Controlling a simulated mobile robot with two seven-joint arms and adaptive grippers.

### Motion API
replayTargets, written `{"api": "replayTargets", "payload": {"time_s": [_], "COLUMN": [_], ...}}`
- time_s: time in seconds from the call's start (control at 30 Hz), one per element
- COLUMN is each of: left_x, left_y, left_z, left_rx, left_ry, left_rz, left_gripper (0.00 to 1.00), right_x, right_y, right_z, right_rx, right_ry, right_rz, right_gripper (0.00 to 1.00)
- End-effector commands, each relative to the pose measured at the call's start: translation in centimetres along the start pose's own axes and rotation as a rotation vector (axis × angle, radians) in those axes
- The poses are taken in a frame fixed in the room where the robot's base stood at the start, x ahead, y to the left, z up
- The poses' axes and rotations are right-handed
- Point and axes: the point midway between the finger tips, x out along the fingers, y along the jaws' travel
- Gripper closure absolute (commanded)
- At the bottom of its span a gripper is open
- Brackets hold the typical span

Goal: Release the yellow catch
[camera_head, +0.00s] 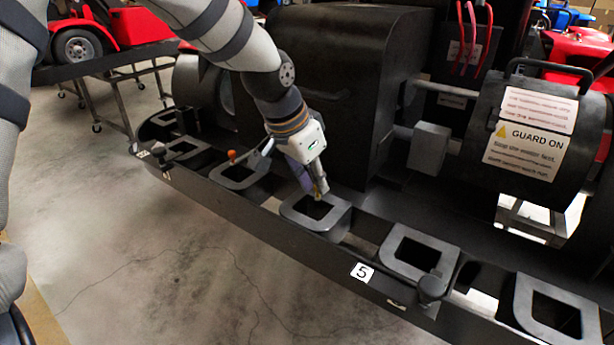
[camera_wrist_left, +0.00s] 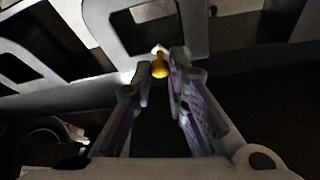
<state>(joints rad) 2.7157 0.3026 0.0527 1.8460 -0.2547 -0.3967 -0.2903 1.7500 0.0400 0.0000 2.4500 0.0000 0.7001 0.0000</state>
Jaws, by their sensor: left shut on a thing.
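The yellow catch (camera_wrist_left: 160,68) is a small yellow knob with a rounded body. In the left wrist view it sits between the tips of my left gripper (camera_wrist_left: 161,78), close to the edge of a grey frame. In the head view the fingers mostly hide the catch. My right gripper is in neither view.
The long black rail (camera_head: 290,237) carries several square-holed brackets (camera_head: 420,258). An orange-knobbed lever (camera_head: 232,154) stands left of my gripper, and a black knob (camera_head: 432,287) stands right. A black drum with a "GUARD ON" label (camera_head: 525,137) is at right. Bare floor lies in front.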

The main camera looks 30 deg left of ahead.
Motion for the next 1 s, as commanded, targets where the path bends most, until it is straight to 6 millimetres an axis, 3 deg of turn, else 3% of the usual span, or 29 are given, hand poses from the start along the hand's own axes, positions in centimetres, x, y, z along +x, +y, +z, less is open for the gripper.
{"api": "replayTargets", "payload": {"time_s": [0.6, 1.0], "left_x": [1.1, 1.5], "left_y": [1.7, 2.0], "left_z": [-2.4, -3.3], "left_rx": [-0.507, -0.699], "left_ry": [0.001, 0.0], "left_rz": [-0.215, -0.291], "left_gripper": [1.0, 1.0], "right_x": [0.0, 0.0], "right_y": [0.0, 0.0], "right_z": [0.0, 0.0], "right_rx": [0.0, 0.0], "right_ry": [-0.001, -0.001], "right_rz": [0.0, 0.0], "right_gripper": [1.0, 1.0]}}
